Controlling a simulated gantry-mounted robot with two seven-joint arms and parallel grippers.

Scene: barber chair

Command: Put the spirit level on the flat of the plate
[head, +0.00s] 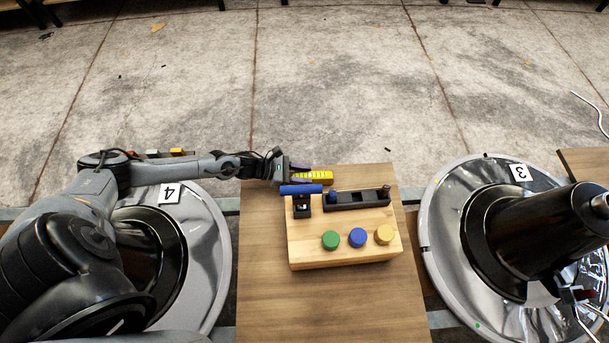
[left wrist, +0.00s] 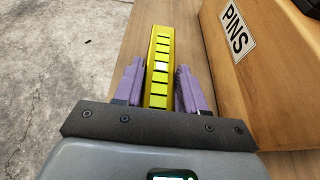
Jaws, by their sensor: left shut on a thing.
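The yellow spirit level (head: 319,177), with dark marks along its top, lies just behind the wooden block at the board's far edge. My left gripper (head: 296,173) is shut on it; its purple fingers reach along both sides. In the left wrist view the spirit level (left wrist: 160,62) sits between the fingers (left wrist: 158,88) and points away from the wrist. I cannot tell whether it touches the board. I cannot tell which surface is the plate; round metal bases marked 4 (head: 169,194) and 3 (head: 440,215) stand on either side. My right gripper is not in view.
A wooden block (head: 300,246) on the board (head: 265,290) carries a black holder (head: 357,199), a blue cylinder (head: 301,189) and green, blue and yellow knobs. Its PINS side (left wrist: 238,34) is close right of the gripper. The board's front and left are bare.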

